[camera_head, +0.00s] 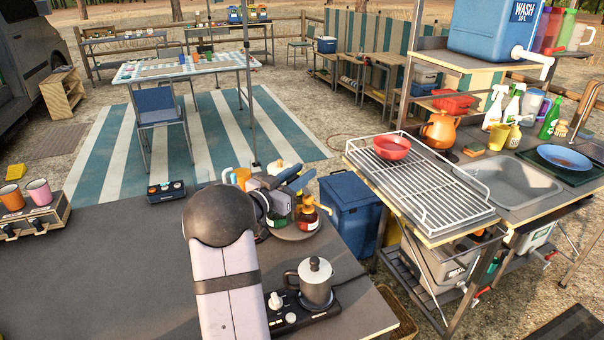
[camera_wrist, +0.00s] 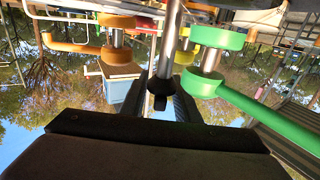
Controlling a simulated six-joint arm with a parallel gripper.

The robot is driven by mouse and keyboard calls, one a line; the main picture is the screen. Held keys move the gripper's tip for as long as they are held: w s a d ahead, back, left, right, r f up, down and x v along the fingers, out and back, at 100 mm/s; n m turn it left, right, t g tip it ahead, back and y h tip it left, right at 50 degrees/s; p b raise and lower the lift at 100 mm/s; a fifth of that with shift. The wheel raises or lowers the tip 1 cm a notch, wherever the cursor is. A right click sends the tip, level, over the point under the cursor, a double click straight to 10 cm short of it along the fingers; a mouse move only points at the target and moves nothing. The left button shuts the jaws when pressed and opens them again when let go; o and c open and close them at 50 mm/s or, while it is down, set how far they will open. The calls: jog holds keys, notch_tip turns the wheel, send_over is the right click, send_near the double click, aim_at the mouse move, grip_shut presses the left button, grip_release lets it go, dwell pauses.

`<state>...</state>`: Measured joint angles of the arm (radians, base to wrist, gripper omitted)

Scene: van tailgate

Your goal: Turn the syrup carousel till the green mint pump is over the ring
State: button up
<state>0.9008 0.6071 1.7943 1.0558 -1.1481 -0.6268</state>
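The syrup carousel (camera_head: 291,232) stands near the table's back right edge, partly hidden by my arm. On it I see a green bottle (camera_head: 278,218) and a red-amber bottle with a pale label (camera_head: 308,219). In the wrist view, the green mint pump (camera_wrist: 212,62) is at the right, its long spout running to the lower right. An orange pump (camera_wrist: 112,45) is at the left. A metal post with a dark end (camera_wrist: 160,98) stands between them. My gripper (camera_wrist: 163,92) is open, its dark fingers on either side of the post with gaps. I cannot make out the ring.
A kettle (camera_head: 315,283) stands on a black burner (camera_head: 300,312) in front of the carousel. A black control box (camera_head: 166,191) lies at the table's back edge. Orange and pink mugs (camera_head: 39,191) stand on a machine at left. The dark table is clear at left of my arm.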

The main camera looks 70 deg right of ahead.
aim_at(287, 182)
jog(key=v, duration=0.6)
jog(key=shift+a+b, duration=0.1)
jog(key=shift+b, duration=0.3)
jog(key=shift+a, duration=0.25)
